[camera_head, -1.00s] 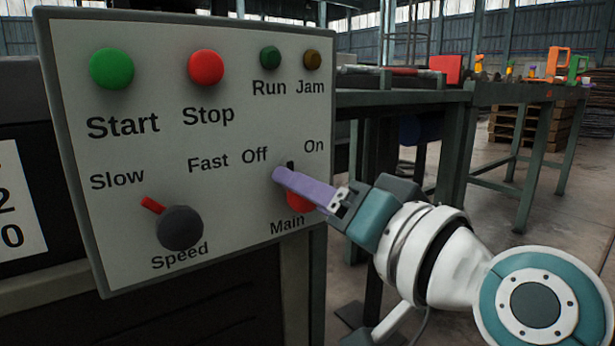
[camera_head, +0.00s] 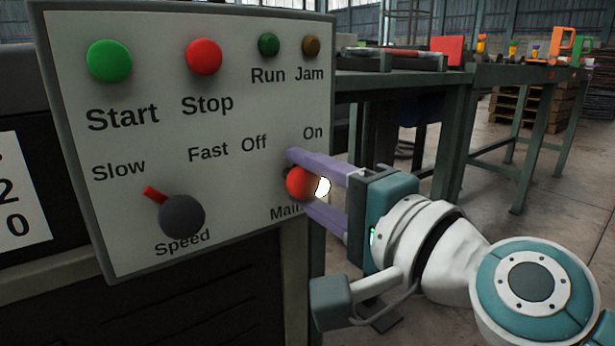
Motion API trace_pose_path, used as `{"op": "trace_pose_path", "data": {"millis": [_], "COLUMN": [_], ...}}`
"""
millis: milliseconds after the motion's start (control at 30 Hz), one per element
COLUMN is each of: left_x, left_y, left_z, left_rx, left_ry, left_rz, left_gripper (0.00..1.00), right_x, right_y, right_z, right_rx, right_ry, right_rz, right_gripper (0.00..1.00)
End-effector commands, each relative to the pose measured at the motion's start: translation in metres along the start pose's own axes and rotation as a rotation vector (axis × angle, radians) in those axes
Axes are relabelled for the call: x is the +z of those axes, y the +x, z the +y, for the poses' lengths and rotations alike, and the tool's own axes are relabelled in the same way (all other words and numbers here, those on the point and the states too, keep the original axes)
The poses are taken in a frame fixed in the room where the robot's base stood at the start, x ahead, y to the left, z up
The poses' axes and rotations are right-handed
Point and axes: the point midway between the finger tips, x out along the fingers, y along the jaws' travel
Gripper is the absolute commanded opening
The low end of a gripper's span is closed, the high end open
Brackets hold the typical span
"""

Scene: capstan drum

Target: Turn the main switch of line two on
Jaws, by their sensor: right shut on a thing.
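The control panel (camera_head: 235,45) fills the left of the view. Its main switch is a red knob (camera_head: 299,184) at the lower right, above the partly covered label "Main" and below the labels "Off" and "On". My right gripper (camera_head: 296,178) comes in from the right and is shut on the knob, with one purple finger above it and one below. A small white disc shows between the fingers beside the knob. The fingers hide the switch's pointer, so I cannot tell its setting. My left gripper is not in view.
A green Start button (camera_head: 109,60), a red Stop button (camera_head: 204,57), dark Run and Jam lamps and a speed knob (camera_head: 182,216) with a red pointer share the panel. Green metal tables (camera_head: 455,150) with several coloured items stand behind at the right.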

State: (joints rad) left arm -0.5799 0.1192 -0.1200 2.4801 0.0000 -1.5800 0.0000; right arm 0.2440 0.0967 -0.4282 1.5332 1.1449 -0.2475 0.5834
Motion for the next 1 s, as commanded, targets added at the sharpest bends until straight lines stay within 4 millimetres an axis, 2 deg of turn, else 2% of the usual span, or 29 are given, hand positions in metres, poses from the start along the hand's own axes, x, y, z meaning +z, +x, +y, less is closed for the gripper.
{"op": "trace_pose_path", "data": {"millis": [667,700,933,1000], "left_x": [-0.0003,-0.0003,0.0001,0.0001], "left_y": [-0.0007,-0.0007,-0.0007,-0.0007], "left_z": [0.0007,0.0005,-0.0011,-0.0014], "left_rx": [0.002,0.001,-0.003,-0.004], "left_ry": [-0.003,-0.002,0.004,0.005], "left_rz": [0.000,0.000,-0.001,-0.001], "left_gripper": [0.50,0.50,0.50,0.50], "right_x": [0.0001,0.0001,0.0001,0.0001], "right_y": [0.0000,0.0000,0.0000,0.0000], "right_z": [0.0009,0.0009,0.0006,0.0005], "right_rx": [0.002,0.002,0.001,0.001], "right_ry": [0.064,0.064,0.062,0.062], "right_rz": [0.000,0.000,0.000,0.000], "right_gripper": [0.00,0.49,0.75,0.75]}}
